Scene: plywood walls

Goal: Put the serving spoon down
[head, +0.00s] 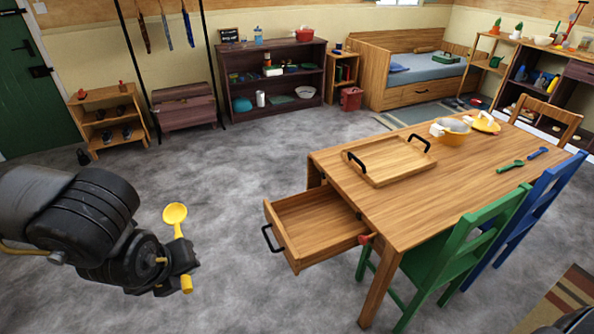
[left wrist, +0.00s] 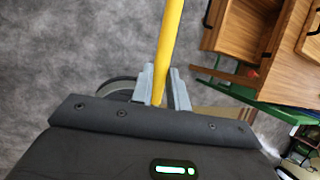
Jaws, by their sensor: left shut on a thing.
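A yellow serving spoon (head: 175,215) is held by my left gripper (head: 177,262) at the left of the head view, over the grey floor. Its bowl end points up and away from the gripper. In the left wrist view the yellow handle (left wrist: 168,50) runs upward from between the two grey fingers of my left gripper (left wrist: 162,88), which are shut on it. The spoon's bowl is outside the left wrist view. My right gripper is not in view.
A wooden table (head: 440,190) stands to the right with an open, empty-looking drawer (head: 318,225) jutting toward me. On it are a handled tray (head: 388,160), a yellow bowl (head: 452,131) and green and blue utensils. A green chair (head: 450,245) stands beside it. Open floor lies between the gripper and drawer.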

